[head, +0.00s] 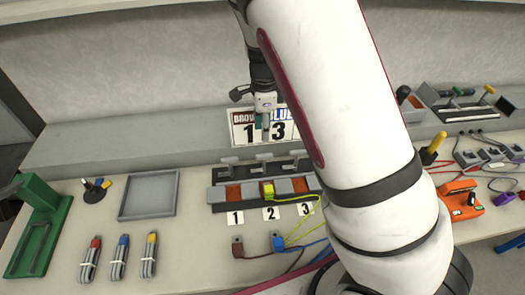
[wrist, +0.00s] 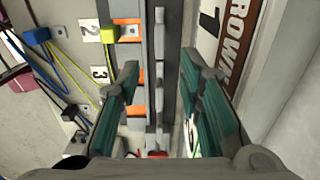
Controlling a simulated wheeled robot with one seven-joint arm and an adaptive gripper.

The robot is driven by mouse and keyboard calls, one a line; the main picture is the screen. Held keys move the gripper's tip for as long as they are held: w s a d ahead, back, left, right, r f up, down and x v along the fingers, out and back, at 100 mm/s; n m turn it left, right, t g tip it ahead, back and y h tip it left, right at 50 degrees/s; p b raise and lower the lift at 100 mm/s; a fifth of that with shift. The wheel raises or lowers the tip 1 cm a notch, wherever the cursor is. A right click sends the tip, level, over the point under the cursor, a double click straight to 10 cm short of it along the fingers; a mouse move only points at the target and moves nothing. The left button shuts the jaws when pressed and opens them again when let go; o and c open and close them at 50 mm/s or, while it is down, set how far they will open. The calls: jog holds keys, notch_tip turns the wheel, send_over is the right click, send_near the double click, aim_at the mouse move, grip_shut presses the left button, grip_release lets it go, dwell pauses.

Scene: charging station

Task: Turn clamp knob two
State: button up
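A clamp rack (head: 215,195) with orange and grey slots stands in the middle of the bench, with number cards 1, 2 and 3 in front. Three grey T-shaped clamp knobs stand along its back; the middle one (head: 264,158) is behind slot two. A yellow plug (head: 268,190) with a yellow-green wire sits at slot two. My gripper (head: 264,122) hangs above and behind the rack, in front of the sign. In the wrist view my gripper (wrist: 160,100) is open, its teal pads either side of a grey bar, apart from it. Whether this is knob two, I cannot tell.
A BROWN 1, BLUE 3 sign (head: 245,128) stands close behind the rack. A blue plug (head: 279,242) and a brown plug (head: 237,247) lie in front with loose wires. An empty grey tray (head: 149,196) is to the left. My arm hides the right side.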

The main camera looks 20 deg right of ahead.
aim_at(264, 155)
notch_tip(264, 155, down, 11)
jog(key=shift+r, duration=0.15)
jog(key=shift+c, duration=0.3)
grip_shut()
